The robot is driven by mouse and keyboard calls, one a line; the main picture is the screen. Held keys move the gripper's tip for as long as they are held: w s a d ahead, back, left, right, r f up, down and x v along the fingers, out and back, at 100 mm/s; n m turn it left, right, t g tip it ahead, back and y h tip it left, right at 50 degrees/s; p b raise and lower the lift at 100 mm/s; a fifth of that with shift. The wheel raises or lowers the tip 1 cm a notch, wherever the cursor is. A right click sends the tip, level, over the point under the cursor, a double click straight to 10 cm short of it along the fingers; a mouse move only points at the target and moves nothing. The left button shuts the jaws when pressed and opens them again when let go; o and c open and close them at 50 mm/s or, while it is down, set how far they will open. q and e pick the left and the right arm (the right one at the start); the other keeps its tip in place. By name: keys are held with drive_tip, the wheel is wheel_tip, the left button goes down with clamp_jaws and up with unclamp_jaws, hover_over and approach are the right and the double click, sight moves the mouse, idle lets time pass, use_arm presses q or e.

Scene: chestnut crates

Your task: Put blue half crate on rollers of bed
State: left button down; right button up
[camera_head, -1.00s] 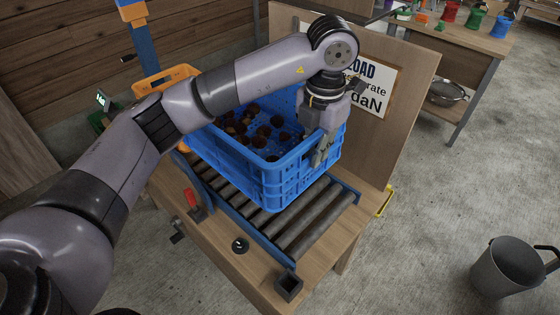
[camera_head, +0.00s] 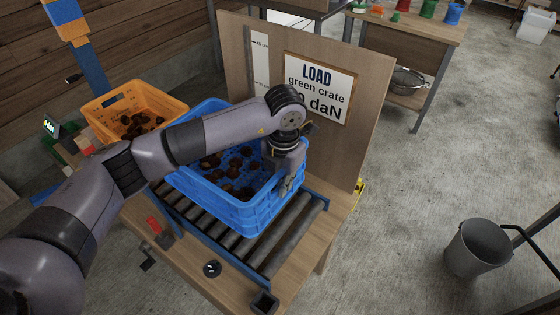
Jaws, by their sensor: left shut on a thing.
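The blue half crate (camera_head: 233,215), with several brown chestnuts in it, is over the roller bed (camera_head: 285,240). Its bottom looks on or very close to the rollers; I cannot tell whether it fully rests on them. It looks about level. Bare rollers show in front of it and along its left side. My left gripper (camera_head: 287,182) is shut on the crate's right wall, pointing down over the rim. My left arm crosses in front of the crate's back part and hides some of it. My right gripper is not in view.
An orange crate (camera_head: 176,105) with chestnuts stands behind my left arm. A wooden board (camera_head: 372,85) with a LOAD sign (camera_head: 318,88) rises behind the bed. A red lever (camera_head: 154,225) and black knob (camera_head: 212,269) are at the near side. A grey bucket (camera_head: 478,252) stands on the floor at right.

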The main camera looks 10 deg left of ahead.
sight(283, 176)
use_arm(q)
wheel_tip(283, 176, down, 4)
drive_tip(key=shift+w+r+p, duration=0.1)
drive_tip(key=shift+p, duration=0.25)
drive_tip(key=shift+f+p, duration=0.4)
drive_tip(key=shift+f, duration=2.05)
drive_tip(key=c, duration=2.1)
unclamp_jaws()
drive_tip(key=shift+f, duration=0.15)
drive_tip(key=o, duration=0.4)
drive_tip(key=shift+r, duration=0.2)
drive_tip(key=r, duration=0.4)
drive_tip(key=r+b, duration=0.1)
drive_tip(key=r, duration=0.3)
drive_tip(key=r+b, duration=0.1)
drive_tip(key=r, duration=0.2)
drive_tip(key=shift+s+d+r, duration=0.2)
drive_tip(key=shift+s+r, duration=0.05)
drive_tip(key=shift+r, duration=0.15)
drive_tip(key=shift+f, duration=0.1)
